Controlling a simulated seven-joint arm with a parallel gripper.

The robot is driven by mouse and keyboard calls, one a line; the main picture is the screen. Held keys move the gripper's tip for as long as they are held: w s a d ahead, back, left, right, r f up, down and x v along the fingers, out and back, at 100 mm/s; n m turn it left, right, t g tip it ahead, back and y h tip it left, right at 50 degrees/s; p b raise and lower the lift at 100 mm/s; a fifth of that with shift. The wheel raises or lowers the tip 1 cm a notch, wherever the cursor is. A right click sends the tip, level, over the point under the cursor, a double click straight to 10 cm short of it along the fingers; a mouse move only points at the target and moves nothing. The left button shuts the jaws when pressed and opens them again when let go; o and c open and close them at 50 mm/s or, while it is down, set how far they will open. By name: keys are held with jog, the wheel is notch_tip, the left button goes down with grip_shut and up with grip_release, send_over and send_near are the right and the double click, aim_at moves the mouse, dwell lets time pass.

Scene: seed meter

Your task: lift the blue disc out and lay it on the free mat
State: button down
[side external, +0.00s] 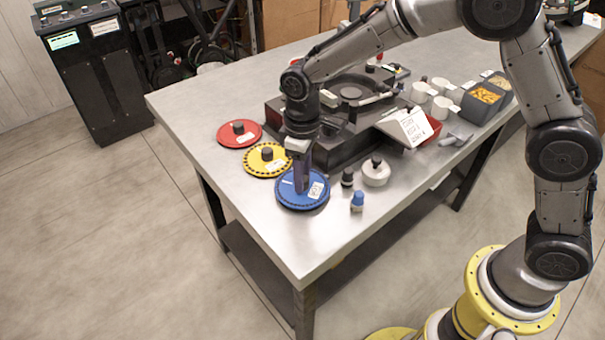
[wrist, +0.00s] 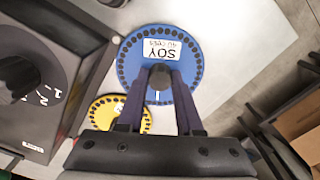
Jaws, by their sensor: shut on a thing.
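The blue disc (side external: 290,201) is at the front left of the table, apart from the black seed meter housing (side external: 275,118). Its label reads SOY in the wrist view (wrist: 185,92), and small holes ring its rim. My gripper (side external: 302,188) points down over the disc's middle. In the wrist view my gripper (wrist: 160,84) is shut on the disc's dark centre knob, one finger on each side. The disc looks flat, at or very near the table surface; I cannot tell if it touches. No bare mat can be made out; one under the disc would be hidden.
A yellow disc (side external: 258,168) lies close behind the blue one, and a red disc (side external: 228,139) lies farther back. A white knobbed pot (side external: 376,176), a black-capped bottle (side external: 347,181) and a blue-capped bottle (side external: 357,204) stand right. The table's front corner is clear.

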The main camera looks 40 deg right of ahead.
jog(key=shift+f, duration=0.5)
jog(key=shift+c, duration=1.2)
grip_release()
jog(key=shift+r, duration=3.05)
